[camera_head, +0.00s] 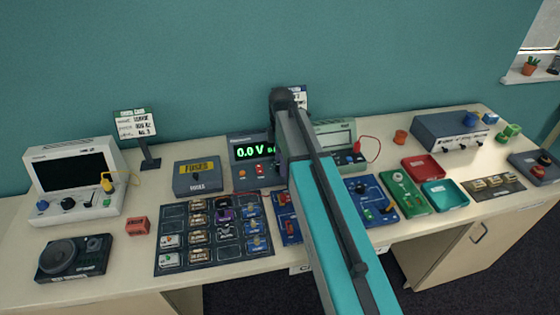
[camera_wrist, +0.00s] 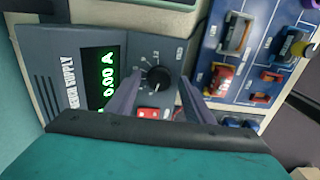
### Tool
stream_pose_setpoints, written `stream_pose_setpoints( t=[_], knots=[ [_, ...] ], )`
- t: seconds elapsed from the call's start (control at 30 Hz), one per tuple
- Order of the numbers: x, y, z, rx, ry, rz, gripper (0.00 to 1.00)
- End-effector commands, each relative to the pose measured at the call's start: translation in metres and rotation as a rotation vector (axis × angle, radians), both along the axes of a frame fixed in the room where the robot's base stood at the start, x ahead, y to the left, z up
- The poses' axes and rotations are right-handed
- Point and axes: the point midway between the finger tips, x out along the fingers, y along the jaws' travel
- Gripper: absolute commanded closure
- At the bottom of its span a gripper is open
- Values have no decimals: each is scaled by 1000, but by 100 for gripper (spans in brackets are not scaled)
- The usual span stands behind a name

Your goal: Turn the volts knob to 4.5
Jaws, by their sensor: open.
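The power supply (camera_head: 236,143) stands at the back middle of the bench, with green digits reading 0.0 V; my arm hides its right part. In the wrist view the power supply (camera_wrist: 72,45) looks rotated, and its display (camera_wrist: 100,76) shows 0.00 A. A round black knob (camera_wrist: 158,78) with a printed scale around it sits on its dark panel. I cannot read the knob's label or exact setting. My gripper (camera_wrist: 161,80) is open, with one finger on either side of the knob; I cannot tell whether either touches it. The head view hides my gripper behind the arm.
A red switch (camera_wrist: 148,113) sits close to the knob, by the fingers. A blue circuit board (camera_wrist: 237,68) with several parts lies beside the supply. A black parts mat (camera_head: 212,252) and a meter (camera_head: 336,135) flank my arm in the head view.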

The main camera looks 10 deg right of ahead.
Motion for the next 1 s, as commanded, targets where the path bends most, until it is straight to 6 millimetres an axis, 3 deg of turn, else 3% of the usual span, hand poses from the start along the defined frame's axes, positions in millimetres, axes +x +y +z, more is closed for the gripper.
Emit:
stream_pose_setpoints(
  t=[0.27, 0.53, 1.0],
  knots=[
    [0, 0, -1, 0, 0, 1, 52],
    [0, 1, -1, 0, 0, 1, 93],
    [0, 2, -1, 2, 1, -74, 93]
  ],
)
